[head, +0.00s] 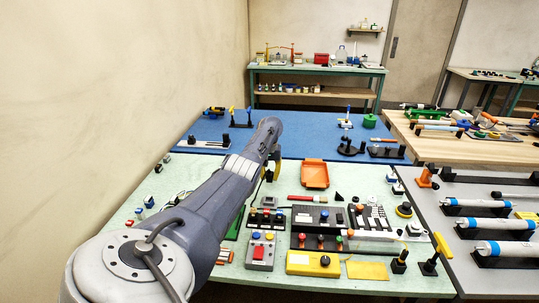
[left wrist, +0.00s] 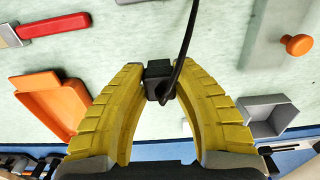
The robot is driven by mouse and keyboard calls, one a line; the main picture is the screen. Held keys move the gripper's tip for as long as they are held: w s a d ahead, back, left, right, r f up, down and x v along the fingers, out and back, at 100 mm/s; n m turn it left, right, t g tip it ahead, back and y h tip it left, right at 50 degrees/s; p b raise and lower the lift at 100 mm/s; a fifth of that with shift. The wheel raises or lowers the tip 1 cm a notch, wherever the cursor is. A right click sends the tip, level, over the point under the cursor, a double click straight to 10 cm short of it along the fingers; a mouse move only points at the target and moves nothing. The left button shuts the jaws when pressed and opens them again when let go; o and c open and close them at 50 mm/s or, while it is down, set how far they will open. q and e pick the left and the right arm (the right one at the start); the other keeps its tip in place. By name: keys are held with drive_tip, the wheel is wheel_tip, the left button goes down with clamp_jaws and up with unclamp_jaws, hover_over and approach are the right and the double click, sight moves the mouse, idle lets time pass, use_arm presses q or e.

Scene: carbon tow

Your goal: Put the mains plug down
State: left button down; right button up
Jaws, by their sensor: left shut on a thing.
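The black mains plug (left wrist: 156,72) shows in the left wrist view between the tips of the yellow fingers. Its black cable (left wrist: 188,35) runs up from it and out of the top of the picture. My left gripper (left wrist: 160,78) is shut on the plug, over the pale green bench top. In the head view my left gripper (head: 271,171) is mostly hidden behind my forearm, and I cannot make out the plug there. The gap between plug and bench is hard to judge. My right gripper is in neither view.
An orange tray (head: 316,174) lies just right of my left gripper. A red-handled brush (head: 304,198) lies nearer. Control boxes, including a yellow one (head: 313,263), crowd the front. A small grey open box (left wrist: 268,117) is beside the fingers. A blue mat (head: 300,143) lies behind.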

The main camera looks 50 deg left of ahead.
sight(269, 181)
use_arm(q)
drive_tip(key=shift+f, duration=1.9)
drive_tip(key=c, duration=1.1)
unclamp_jaws()
drive_tip(key=shift+c, duration=0.2)
drive_tip(key=shift+r, duration=0.1)
drive_tip(key=shift+r, duration=5.95)
